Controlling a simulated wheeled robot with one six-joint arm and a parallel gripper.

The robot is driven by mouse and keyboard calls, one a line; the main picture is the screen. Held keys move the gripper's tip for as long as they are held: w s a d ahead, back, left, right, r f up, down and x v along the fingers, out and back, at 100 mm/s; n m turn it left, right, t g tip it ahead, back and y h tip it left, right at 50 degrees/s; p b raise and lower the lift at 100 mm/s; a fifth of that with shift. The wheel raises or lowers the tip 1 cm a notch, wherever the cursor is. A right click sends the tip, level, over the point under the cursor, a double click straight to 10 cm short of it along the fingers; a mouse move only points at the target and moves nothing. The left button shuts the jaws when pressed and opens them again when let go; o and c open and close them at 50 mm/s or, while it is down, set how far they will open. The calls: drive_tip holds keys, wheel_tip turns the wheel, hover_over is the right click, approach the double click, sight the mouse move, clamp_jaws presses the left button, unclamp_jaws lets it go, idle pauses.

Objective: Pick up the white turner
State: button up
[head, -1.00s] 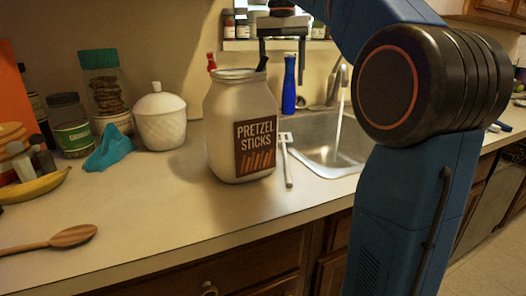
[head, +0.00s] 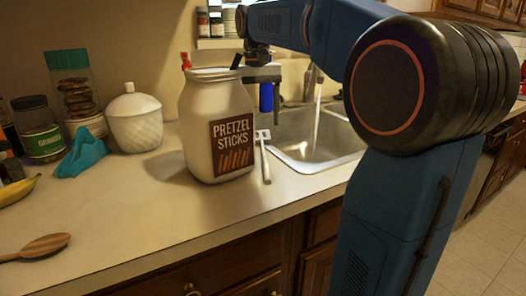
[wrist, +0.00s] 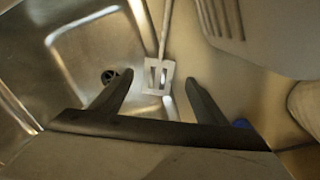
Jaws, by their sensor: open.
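The white turner (head: 266,168) lies on the counter between the pretzel jar and the sink. Its slotted head points to the back and its handle to the front. In the wrist view the turner's head (wrist: 153,88) shows between my fingers, with the handle running up the picture. My gripper (wrist: 159,77) is open and empty. In the head view my gripper (head: 262,75) is behind the jar's right edge, above the counter and partly hidden by the jar. How high it is over the turner is hard to tell.
The tall pretzel jar (head: 203,115) stands close left of the turner. The sink (head: 300,135), with running water, is at its right. A blue bottle (head: 266,98) stands behind. A white lidded pot (head: 135,125), teal cloth (head: 82,153) and wooden spoon (head: 40,246) are farther left.

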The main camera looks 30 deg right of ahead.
sight(261, 137)
drive_tip(key=f, duration=0.3)
drive_tip(key=shift+s+f, duration=0.2)
drive_tip(key=shift+s, duration=0.2)
drive_tip(key=shift+d+f, duration=0.1)
drive_tip(key=shift+f, duration=0.6)
drive_tip(key=c, duration=1.2)
drive_tip(key=shift+r, duration=0.1)
drive_tip(key=shift+c, duration=0.2)
